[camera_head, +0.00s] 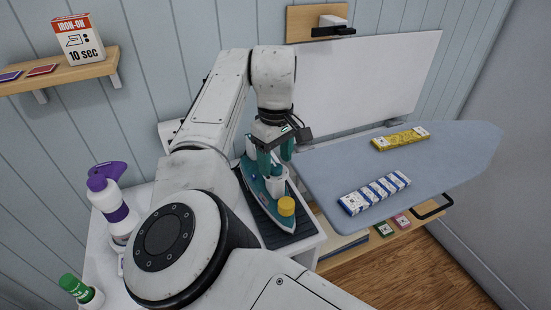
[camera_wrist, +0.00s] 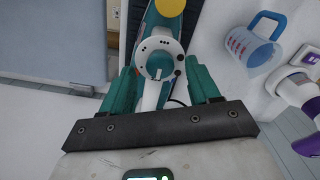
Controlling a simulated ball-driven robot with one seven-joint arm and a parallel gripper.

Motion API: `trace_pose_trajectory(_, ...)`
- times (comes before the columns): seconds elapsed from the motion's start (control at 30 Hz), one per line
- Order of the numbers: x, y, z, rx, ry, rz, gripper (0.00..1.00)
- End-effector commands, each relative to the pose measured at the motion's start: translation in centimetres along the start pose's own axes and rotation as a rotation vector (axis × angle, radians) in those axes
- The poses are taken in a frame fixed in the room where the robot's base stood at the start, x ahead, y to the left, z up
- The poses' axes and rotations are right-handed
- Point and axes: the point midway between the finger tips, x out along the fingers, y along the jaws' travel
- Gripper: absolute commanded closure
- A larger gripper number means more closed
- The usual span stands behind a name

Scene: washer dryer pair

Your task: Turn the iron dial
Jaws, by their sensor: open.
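The teal and white iron (camera_head: 268,192) lies on a dark ribbed rest at the end of the white counter, with a yellow cap (camera_head: 286,206) near its tip. Its round white dial (camera_wrist: 158,62) with a raised grip bar shows clearly in the wrist view. My gripper (camera_head: 274,155) points down over the iron's rear part. In the wrist view my gripper (camera_wrist: 163,82) is open, with one teal finger on each side of the dial and a gap visible on both sides. In the head view the dial is mostly hidden by the fingers.
A blue-grey ironing board (camera_head: 320,180) with patterned strips stands to the right. A purple-topped spray bottle (camera_head: 112,205) and a green-capped bottle (camera_head: 80,291) stand at left. A measuring jug (camera_wrist: 252,42) shows in the wrist view. A shelf (camera_head: 60,76) holds an iron-on box.

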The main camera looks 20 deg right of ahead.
Motion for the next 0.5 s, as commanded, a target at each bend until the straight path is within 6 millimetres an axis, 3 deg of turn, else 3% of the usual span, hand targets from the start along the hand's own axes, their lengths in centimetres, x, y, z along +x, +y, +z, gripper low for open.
trace_pose_trajectory(0.43,1.16,-0.01,-0.01,0.000,0.000,0.001,0.39)
trace_pose_trajectory(0.5,1.16,0.00,0.00,0.000,0.000,0.001,0.45)
